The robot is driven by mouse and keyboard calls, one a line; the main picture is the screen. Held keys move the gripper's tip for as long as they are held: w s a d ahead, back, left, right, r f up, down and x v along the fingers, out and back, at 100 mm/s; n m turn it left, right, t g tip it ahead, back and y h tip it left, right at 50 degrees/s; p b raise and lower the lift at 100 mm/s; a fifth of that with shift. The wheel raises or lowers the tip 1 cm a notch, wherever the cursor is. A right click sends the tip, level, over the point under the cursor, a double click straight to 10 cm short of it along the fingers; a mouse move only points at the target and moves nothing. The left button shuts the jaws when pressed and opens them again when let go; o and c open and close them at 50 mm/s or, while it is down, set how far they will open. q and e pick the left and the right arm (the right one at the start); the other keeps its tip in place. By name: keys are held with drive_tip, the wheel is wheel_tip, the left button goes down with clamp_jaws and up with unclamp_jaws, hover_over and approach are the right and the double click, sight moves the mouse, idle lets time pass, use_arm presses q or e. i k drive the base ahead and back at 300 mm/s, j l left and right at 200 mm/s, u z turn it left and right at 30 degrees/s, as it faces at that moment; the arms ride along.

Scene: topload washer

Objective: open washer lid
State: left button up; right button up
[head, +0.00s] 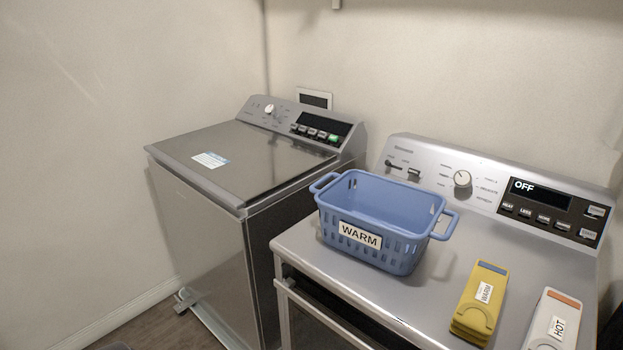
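The topload washer (205,250) stands at the left, a grey metal box with a control panel (300,122) along its back. Its flat grey lid (255,160) is shut and lies level on the top. A white and blue label (210,160) is on the lid. Neither of my grippers can be made out in the head view.
A second machine (430,290) stands at the right; its display reads OFF. On it are an empty blue basket (375,260) labelled WARM, a yellow box (478,305) and a white box (545,325) labelled HOT. Walls close in behind and left.

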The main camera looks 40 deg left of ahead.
sight(239, 164)
drive_tip(key=u, duration=2.15)
